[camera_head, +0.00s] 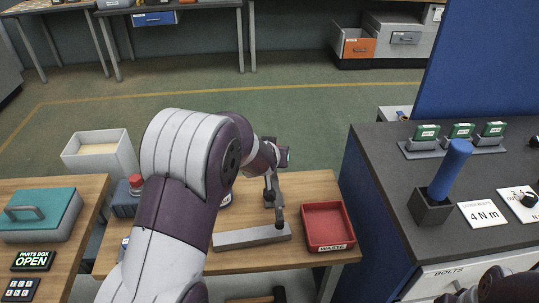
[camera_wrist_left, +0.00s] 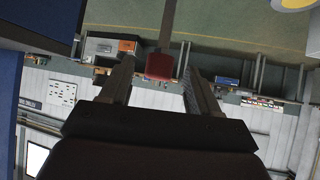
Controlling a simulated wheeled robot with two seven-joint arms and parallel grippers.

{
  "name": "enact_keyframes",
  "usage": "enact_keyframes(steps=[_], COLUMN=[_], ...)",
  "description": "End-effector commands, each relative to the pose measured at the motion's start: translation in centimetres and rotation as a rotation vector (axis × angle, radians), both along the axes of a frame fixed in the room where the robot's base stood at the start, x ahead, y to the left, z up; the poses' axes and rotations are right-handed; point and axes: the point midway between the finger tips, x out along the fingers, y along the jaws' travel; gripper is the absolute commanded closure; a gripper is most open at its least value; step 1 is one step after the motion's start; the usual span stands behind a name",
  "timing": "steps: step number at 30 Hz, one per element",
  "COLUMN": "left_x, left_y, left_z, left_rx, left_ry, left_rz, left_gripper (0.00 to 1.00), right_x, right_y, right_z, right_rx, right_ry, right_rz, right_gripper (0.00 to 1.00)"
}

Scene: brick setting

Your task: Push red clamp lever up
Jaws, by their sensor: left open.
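The red clamp lever grip (camera_wrist_left: 160,66) shows in the left wrist view, at the end of a grey bar that comes in from the top edge. My left gripper (camera_wrist_left: 159,72) is open, with one finger on each side of the grip and visible gaps between. How deep the grip sits between the fingers is unclear. A dark grey upright part (camera_head: 277,205), either clamp or gripper, stands over a grey metal bar (camera_head: 252,237) on the wooden table. A dark part of my right arm shows at the bottom right; its fingers are unclear.
A red waste tray (camera_head: 328,246) sits right of the grey bar. A blue box with a red top (camera_head: 136,181) stands left of my arm. A dark bench (camera_head: 390,170) with a blue-handled tool (camera_head: 450,168) is at right. Green floor lies beyond the table.

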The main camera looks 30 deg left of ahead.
Motion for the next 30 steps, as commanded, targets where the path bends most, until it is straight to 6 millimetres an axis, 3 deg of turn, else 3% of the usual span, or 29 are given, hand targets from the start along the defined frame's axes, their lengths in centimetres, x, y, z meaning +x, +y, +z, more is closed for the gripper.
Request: enact_keyframes(steps=[6,12,30], left_x=[-4.5,-7.2,-7.9], left_y=[-1.3,-2.0,-2.4], left_z=[4.0,5.8,5.6], left_rx=[-0.001,-0.002,-0.031], left_ry=[0.001,0.005,0.017], left_rz=[-0.002,-0.001,0.008], left_gripper=[0.39,0.39,0.39], right_x=[0.0,0.0,0.0], right_y=[0.0,0.0,0.0], right_z=[1.2,2.1,2.1], right_rx=[0.000,0.000,0.000], right_ry=[0.000,0.000,0.000], right_rz=[0.000,0.000,0.000], right_gripper=[0.45,0.45,0.45])
